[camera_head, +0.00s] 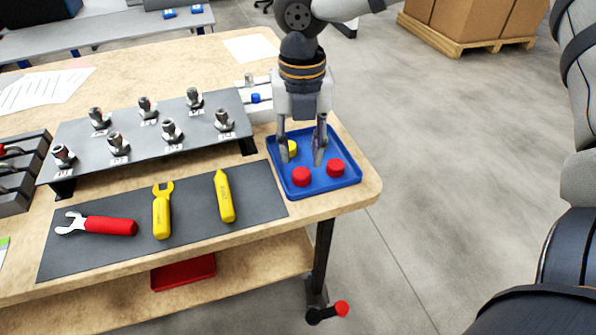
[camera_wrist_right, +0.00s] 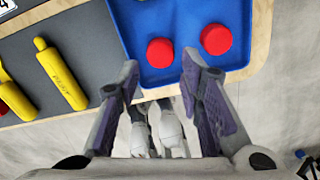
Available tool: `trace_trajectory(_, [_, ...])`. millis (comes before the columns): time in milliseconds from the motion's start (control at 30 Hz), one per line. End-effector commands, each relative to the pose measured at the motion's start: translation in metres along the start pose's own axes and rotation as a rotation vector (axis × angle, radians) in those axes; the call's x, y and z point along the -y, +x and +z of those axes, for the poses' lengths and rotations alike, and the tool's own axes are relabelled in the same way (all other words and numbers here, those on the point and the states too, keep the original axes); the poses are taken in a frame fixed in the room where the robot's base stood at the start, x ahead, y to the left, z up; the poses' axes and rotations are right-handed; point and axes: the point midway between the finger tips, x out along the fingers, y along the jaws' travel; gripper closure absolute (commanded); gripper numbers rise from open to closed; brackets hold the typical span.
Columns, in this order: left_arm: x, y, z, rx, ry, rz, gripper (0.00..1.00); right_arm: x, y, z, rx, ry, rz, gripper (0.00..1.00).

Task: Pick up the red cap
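Two red caps sit in the blue tray (camera_head: 338,180) at the table's right corner. One red cap (camera_head: 301,177) is left of the other red cap (camera_head: 336,168). The right wrist view also shows the left cap (camera_wrist_right: 160,52), the right cap (camera_wrist_right: 216,39) and the tray (camera_wrist_right: 180,14). My right gripper (camera_head: 301,157) points down over the tray, its fingers apart and empty. It appears behind the red caps in the head view. In the right wrist view the left cap shows beyond the gap between the fingertips (camera_wrist_right: 160,76). My left gripper is not in view.
A yellow cap (camera_head: 292,148) is in the tray, partly hidden by a finger. A dark mat (camera_head: 190,212) with a red-handled wrench and two yellow tools lies left. Behind it stands a grey rack (camera_head: 75,135) with several metal fittings.

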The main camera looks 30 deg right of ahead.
Motion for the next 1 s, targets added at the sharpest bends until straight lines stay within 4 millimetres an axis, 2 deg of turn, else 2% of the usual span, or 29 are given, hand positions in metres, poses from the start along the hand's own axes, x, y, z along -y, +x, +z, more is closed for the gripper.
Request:
trace_trajectory(200, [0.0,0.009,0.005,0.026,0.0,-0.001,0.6,0.001,0.043,-0.003,-0.006,-0.002,-0.004,0.66])
trace_trajectory(300, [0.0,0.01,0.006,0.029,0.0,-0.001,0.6,0.001,0.051,-0.002,-0.002,-0.003,-0.001,0.66])
trace_trajectory(500, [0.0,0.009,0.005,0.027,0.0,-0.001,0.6,0.001,0.05,-0.002,0.002,-0.002,0.001,0.66])
trace_trajectory(567, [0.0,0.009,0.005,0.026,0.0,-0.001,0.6,0.001,0.05,-0.002,0.002,-0.003,0.001,0.8])
trace_trajectory(600, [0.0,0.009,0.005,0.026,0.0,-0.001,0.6,0.001,0.05,-0.002,0.002,-0.003,0.001,0.82])
trace_trajectory(900, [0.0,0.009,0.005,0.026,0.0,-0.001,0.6,0.001,0.049,-0.002,0.002,-0.003,0.001,0.82])
trace_trajectory(1000, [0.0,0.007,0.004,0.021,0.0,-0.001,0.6,0.0,0.042,-0.001,0.005,-0.003,0.003,0.82])
